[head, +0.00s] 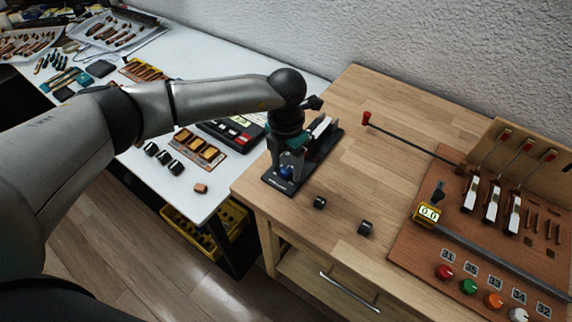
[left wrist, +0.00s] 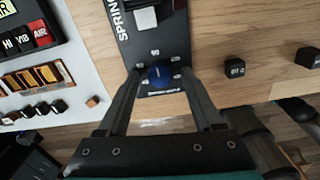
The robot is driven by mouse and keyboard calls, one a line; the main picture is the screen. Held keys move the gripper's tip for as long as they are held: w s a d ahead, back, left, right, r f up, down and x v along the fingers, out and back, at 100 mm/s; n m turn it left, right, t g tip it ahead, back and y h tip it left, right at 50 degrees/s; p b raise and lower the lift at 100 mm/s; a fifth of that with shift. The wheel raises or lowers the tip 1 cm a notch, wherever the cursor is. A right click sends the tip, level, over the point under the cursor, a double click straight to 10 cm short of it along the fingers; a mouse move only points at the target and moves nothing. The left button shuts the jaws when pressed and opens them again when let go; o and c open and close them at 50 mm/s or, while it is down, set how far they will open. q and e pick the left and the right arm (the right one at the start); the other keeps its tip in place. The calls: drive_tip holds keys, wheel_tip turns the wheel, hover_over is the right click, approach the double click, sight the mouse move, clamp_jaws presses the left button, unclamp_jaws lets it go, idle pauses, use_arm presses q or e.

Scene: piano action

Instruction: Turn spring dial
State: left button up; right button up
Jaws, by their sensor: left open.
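The spring dial is a small round blue knob (left wrist: 160,73) at the near end of a black plate (left wrist: 158,40) with white lettering, partly reading "SPRIN". In the head view the knob (head: 285,173) sits low on the plate (head: 326,153), at the wooden bench's left corner. My left gripper (head: 287,168) points down over the plate's near end. In the left wrist view its open fingers (left wrist: 160,75) stand on either side of the knob; whether they touch it cannot be told. My right gripper is not in view.
Two small dark blocks (head: 319,202) (head: 365,228) lie on the wooden bench (head: 370,110) right of the plate. A brown board (head: 410,255) with levers, a 0.0 display (head: 428,214) and coloured knobs is farther right. A white table (head: 190,205) with parts stands left.

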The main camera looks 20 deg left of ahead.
use_arm(q)
drive_tip(key=shift+f, duration=0.2)
clamp_jaws()
idle(0.5)
